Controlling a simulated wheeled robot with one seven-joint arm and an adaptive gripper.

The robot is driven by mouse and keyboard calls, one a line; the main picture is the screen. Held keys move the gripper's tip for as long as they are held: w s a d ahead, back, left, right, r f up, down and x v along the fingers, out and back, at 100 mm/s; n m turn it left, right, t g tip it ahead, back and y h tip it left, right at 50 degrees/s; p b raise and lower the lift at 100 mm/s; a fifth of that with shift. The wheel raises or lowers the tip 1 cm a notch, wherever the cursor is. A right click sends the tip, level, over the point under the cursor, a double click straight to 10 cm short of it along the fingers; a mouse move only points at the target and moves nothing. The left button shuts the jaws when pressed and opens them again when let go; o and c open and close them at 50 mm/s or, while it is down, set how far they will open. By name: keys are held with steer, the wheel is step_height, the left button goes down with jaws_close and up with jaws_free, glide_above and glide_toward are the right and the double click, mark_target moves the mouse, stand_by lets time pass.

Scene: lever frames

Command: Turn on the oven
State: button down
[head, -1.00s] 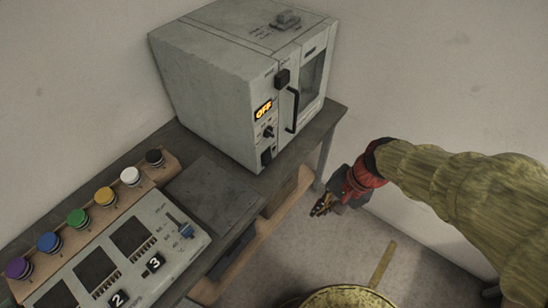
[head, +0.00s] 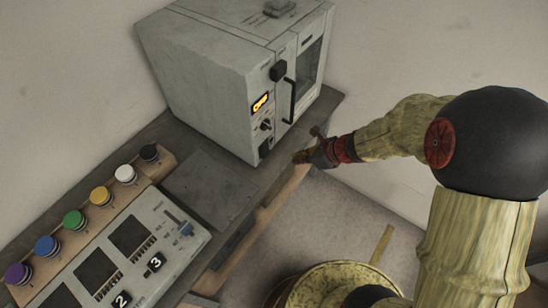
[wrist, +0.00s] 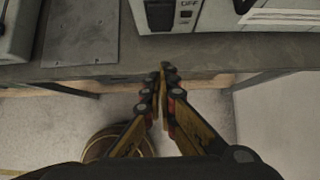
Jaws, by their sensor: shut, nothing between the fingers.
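The oven (head: 200,85) is a pale grey box on the bench, with its front facing right. Its small display (head: 261,103) is lit orange; it read OFF earlier and is hard to read now. A dark knob (head: 266,125) sits below the display, and a black switch (head: 265,148) is near the front's bottom edge. A black door handle (head: 289,100) is to the right. In the wrist view, the black switch (wrist: 160,14) shows at the top. My gripper (head: 300,157) is shut and empty near the bench edge, apart from the oven front; its fingertips (wrist: 164,70) overlap the bench edge.
The grey bench (wrist: 230,47) has bare room before the oven. Left of it are a control box (head: 130,250) and a row of coloured buttons (head: 100,195). A yellowish round container (head: 335,285) stands on the floor below.

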mark_target(265, 150)
steer(key=b+x, duration=0.1)
steer(key=x, duration=0.3)
steer(key=a+r+b+x, duration=0.1)
steer(key=x, duration=0.3)
steer(key=w+b+x, duration=0.1)
steer(key=x, duration=0.3)
steer(key=shift+a+r+b, duration=0.1)
steer(key=shift+a+b, duration=0.15)
steer(key=shift+b, duration=0.05)
steer(key=shift+w+a, duration=0.35)
steer(key=shift+w+a+f+b, duration=0.25)
steer(key=shift+a+f+b, duration=0.05)
steer(key=shift+a+b, duration=0.1)
steer(key=shift+r, duration=0.25)
